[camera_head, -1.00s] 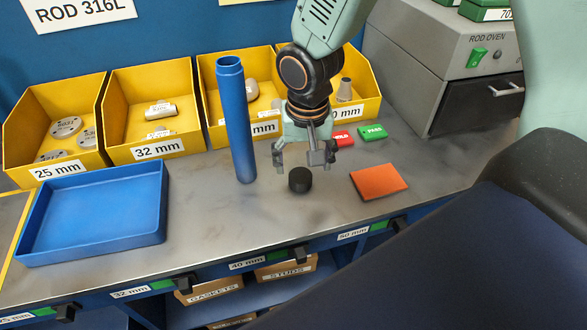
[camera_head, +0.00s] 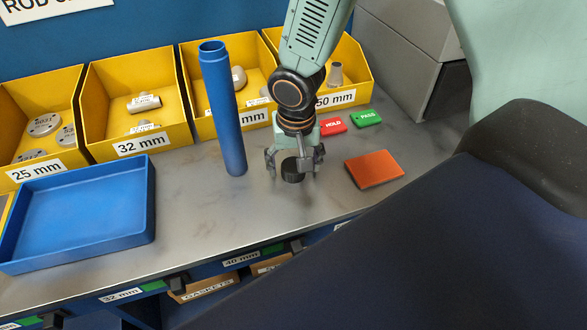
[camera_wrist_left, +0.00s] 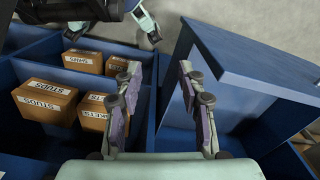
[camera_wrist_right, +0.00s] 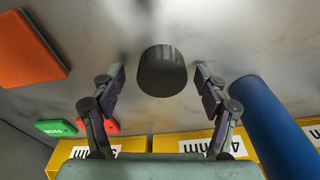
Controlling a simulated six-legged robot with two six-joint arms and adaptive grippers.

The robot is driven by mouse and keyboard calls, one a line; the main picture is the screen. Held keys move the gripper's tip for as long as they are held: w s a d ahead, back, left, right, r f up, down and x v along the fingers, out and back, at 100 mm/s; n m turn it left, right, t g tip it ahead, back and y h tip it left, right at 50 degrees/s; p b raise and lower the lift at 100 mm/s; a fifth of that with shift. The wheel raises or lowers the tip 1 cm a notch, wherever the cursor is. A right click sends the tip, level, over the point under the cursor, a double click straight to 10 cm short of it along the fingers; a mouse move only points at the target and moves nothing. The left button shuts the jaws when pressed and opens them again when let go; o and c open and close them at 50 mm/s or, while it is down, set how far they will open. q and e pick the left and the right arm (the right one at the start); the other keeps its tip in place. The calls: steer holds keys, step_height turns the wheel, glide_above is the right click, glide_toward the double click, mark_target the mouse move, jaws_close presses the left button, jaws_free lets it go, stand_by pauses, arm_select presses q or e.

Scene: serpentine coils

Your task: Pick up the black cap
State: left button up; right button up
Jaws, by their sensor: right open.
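The black cap (camera_head: 291,170) is a short dark cylinder standing on the grey bench in the head view. My right gripper (camera_head: 294,172) is low over the bench with its fingers on either side of the cap, partly hiding it. In the right wrist view the cap (camera_wrist_right: 162,71) lies centred just beyond the fingertips of the open gripper (camera_wrist_right: 160,80), with gaps on both sides. My left gripper (camera_wrist_left: 160,75) is open and empty in the left wrist view, over blue shelving with cardboard boxes.
A tall blue tube (camera_head: 224,110) stands just left of my right gripper. An orange block (camera_head: 374,169) lies to its right. Red (camera_head: 333,125) and green (camera_head: 367,118) tags lie behind. A blue tray (camera_head: 80,215) is at left, and yellow bins (camera_head: 140,105) line the back.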

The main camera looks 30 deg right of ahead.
steer(key=shift+s+a, duration=0.1)
steer(key=shift+a, duration=0.05)
steer(key=shift+a+r, duration=0.1)
steer(key=shift+c, duration=0.7)
steer(key=shift+d+f, duration=0.2)
steer(key=c, duration=0.6)
steer(key=shift+c, duration=0.7)
steer(key=shift+a+r, duration=0.15)
steer(key=shift+r, duration=0.1)
